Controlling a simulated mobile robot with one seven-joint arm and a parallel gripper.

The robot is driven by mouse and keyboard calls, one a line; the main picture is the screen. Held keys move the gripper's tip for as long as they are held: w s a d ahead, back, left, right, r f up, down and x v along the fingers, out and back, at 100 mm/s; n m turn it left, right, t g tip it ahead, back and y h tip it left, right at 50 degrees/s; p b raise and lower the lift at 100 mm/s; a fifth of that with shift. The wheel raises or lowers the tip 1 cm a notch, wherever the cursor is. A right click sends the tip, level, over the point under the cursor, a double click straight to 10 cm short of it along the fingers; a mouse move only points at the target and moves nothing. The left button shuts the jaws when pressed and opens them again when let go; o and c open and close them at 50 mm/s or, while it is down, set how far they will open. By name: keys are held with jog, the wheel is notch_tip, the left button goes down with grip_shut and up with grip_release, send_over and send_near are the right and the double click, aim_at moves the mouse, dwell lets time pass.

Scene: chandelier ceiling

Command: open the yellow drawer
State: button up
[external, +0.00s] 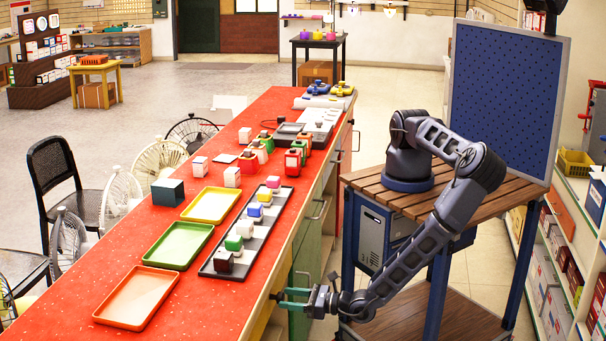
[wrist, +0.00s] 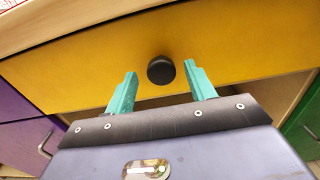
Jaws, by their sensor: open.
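The yellow drawer (wrist: 240,50) fills the upper part of the wrist view, with a round black knob (wrist: 161,70) on its front. My gripper (wrist: 160,85) has its two teal fingers apart, one on each side of the knob and slightly below it in the picture. I cannot tell whether the fingers touch the knob. In the external view my gripper (external: 283,298) is low at the front side of the red-topped counter (external: 262,180). The yellow drawer's front is mostly hidden there by the viewing angle.
A purple front (wrist: 25,125) with a metal handle is left of the yellow drawer, and a green front (wrist: 303,128) is to the right. The counter holds trays, including an orange tray (external: 137,298), and small boxes. My arm stands on a wooden-topped cart.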

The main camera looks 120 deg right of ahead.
aim_at(283, 297)
jog(key=shift+x, duration=1.65)
grip_shut()
jog(key=shift+s+a, duration=0.1)
